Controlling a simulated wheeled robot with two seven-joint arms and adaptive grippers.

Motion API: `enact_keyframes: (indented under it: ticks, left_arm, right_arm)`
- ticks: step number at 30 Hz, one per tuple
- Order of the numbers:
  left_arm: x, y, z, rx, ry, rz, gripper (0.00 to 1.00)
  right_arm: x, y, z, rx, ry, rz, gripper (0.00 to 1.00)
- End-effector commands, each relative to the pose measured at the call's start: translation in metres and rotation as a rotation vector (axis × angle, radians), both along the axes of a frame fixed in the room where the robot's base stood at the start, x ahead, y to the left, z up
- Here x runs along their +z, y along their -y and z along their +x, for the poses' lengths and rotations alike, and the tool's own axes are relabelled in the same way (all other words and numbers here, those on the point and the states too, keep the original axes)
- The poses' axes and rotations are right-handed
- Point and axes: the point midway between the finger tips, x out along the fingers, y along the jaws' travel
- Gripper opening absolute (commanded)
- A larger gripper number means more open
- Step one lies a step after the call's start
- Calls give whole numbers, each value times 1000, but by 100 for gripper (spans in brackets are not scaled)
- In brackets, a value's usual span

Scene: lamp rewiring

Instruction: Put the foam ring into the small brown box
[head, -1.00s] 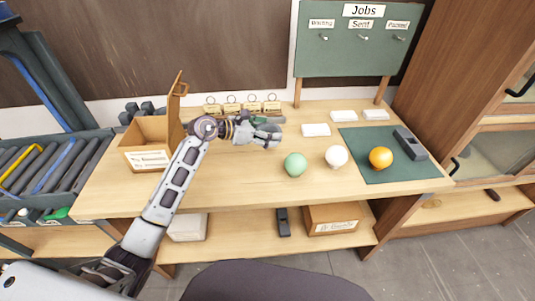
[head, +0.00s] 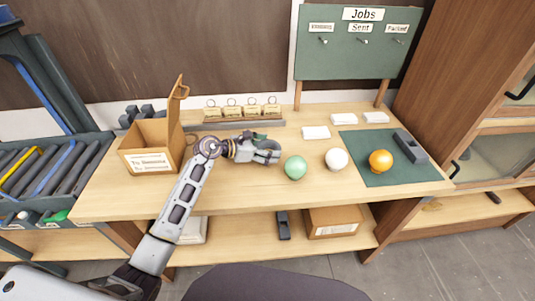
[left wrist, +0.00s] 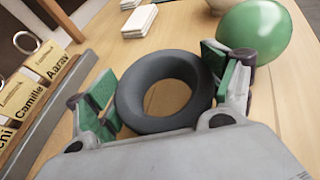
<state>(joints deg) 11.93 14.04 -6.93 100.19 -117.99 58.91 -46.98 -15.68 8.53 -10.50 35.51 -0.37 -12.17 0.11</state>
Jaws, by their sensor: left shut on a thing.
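The foam ring (left wrist: 143,91) is dark grey, thick and round. In the left wrist view it sits between the green pads of my left gripper (left wrist: 165,88), which is shut on it. In the head view my left gripper (head: 268,152) is over the bench, left of the green ball, and the ring cannot be made out clearly there. An open brown box (head: 147,162) with a white label and a raised flap stands on the bench's left end, left of the gripper. Another brown box (head: 318,229) is on the shelf below. My right gripper is not in view.
A green ball (head: 295,167), white ball (head: 337,158) and orange ball (head: 380,160) stand to the right, the orange one on a dark green mat (head: 407,173). A rack of name tags (head: 232,113) lies behind the gripper. The bench's front left is clear.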

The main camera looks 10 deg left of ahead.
Motion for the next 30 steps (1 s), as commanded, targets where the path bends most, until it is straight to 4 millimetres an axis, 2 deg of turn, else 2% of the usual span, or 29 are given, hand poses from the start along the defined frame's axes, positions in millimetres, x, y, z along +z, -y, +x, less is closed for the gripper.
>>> enact_keyframes:
  ticks: [7,23,24,28,30]
  left_arm:
    - [-24,0,0,1,-1,-1,69]
    - [-29,0,0,0,0,0,69]
    - [-29,0,0,0,0,0,83]
    - [-29,0,0,0,0,0,100]
    - [-29,0,0,0,0,0,100]
  right_arm:
    - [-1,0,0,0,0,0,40]
    - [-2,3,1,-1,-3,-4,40]
    - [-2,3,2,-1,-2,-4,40]
    - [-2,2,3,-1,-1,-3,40]
    - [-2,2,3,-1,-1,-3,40]
